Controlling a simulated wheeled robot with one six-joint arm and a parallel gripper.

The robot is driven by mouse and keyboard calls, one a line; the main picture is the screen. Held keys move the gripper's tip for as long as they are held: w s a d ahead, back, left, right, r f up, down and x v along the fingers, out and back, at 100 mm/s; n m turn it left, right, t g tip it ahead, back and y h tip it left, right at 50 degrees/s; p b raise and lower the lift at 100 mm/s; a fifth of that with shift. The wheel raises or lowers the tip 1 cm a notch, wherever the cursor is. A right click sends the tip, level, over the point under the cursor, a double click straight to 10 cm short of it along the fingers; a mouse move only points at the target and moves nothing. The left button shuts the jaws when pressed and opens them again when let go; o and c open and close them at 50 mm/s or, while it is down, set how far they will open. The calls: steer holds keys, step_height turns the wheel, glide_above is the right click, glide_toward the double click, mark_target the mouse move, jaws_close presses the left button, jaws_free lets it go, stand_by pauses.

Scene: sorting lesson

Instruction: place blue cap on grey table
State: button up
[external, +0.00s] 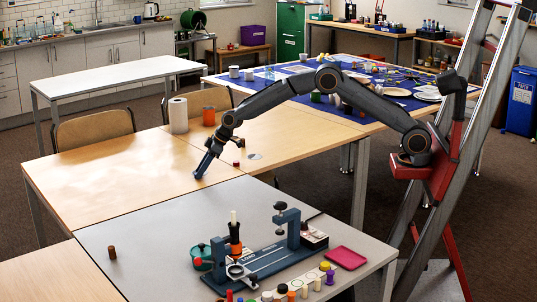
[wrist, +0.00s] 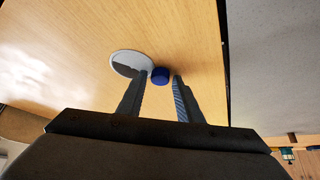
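The blue cap (wrist: 161,75) lies on the wooden table (wrist: 190,35) in the wrist view. I cannot pick it out in the external view. My gripper (wrist: 160,84) is open, and the cap shows in the gap between its fingertips, with no clear contact. In the external view my gripper (external: 199,173) points down over the wooden table, close to the grey table. The grey table (external: 140,238) stands in front of the wooden one; it also shows at the right of the wrist view (wrist: 275,60).
A pale round disc (wrist: 128,61) lies beside the cap, partly behind the left finger. A blue clamp fixture (external: 255,262) and several small coloured pieces stand on the grey table. A brown cylinder (external: 112,252) stands at its left. Its left part is mostly bare.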

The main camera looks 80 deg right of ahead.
steer(key=a+v, duration=0.1)
steer(key=v, duration=0.7)
steer(key=s+r+m+g, duration=0.1)
steer(key=s+r+g, duration=0.1)
steer(key=s, duration=2.1)
steer(key=shift+a+r+g, duration=0.3)
steer(key=shift+r+g, duration=0.05)
steer(key=shift+g, duration=0.15)
steer(key=o, duration=0.3)
steer(key=s+f+g, duration=0.1)
steer(key=s, duration=0.9)
steer(key=s+f+m+g, duration=0.1)
steer(key=s, duration=0.9)
steer(key=s+f+g+h, duration=0.1)
steer(key=s, duration=1)
steer(key=shift+a+f+m, duration=0.15)
steer(key=shift+f+m, duration=0.05)
steer(key=shift+m, duration=0.2)
steer(key=shift+o, duration=0.2)
